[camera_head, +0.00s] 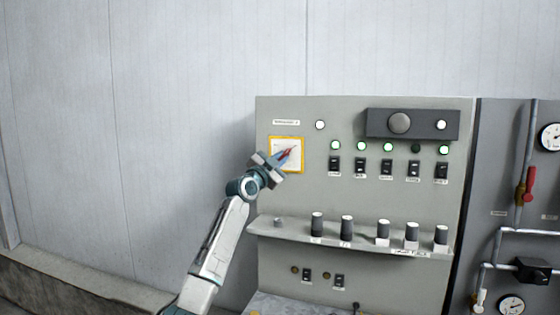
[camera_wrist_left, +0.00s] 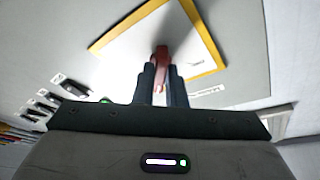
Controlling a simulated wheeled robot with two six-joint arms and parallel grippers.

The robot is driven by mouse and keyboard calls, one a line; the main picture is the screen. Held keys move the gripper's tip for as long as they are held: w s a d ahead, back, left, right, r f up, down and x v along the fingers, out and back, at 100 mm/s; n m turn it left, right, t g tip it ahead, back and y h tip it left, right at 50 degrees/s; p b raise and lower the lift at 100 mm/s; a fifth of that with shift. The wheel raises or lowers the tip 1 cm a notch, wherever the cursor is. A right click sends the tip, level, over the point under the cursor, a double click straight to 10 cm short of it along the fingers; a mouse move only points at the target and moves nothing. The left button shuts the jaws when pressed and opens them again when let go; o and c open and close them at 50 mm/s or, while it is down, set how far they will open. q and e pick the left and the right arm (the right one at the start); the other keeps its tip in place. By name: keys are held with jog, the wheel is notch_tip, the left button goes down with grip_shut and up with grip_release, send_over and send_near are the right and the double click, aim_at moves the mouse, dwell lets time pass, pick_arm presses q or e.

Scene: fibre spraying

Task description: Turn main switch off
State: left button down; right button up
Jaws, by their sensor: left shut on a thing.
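The main switch plate (camera_head: 275,145) is a white square with a yellow border at the upper left of the grey control panel. It also shows in the left wrist view (camera_wrist_left: 212,62). A red switch handle (camera_head: 285,155) sticks out from it, and it also shows in the left wrist view (camera_wrist_left: 162,55). My left gripper (camera_head: 287,157) is at the plate, with its fingers shut on the red handle (camera_wrist_left: 161,84). The fingers hide part of the handle. My right gripper is not in view.
Several dark knobs (camera_head: 347,227) stand on a ledge below. Pipes with a red valve handle (camera_head: 525,187) and gauges are at the right. The wall at the left is bare.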

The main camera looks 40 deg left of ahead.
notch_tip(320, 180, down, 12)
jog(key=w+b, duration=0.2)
jog(key=b, duration=1.1)
pick_arm(q)
jog(key=shift+w+d+f+n+g+y+b, duration=0.15)
jog(key=shift+n+g+y+b, duration=0.6)
jog(key=shift+n+y, duration=2.15)
jog(key=shift+d+r+n+g+y+b, duration=0.1)
jog(key=shift+d+n+g+y+b, duration=0.45)
jog(key=shift+n, duration=4.7)
jog(key=shift+w+a+f+n+g+y+b, duration=0.1)
jog(key=shift+n+g+y+b, duration=0.5)
jog(key=shift+n+y+b, duration=2.25)
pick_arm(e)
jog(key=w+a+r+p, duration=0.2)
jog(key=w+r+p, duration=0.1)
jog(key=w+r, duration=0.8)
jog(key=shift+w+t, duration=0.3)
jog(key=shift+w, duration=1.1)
pick_arm(q)
jog(key=shift+n+h, duration=1)
jog(key=shift+n, duration=0.2)
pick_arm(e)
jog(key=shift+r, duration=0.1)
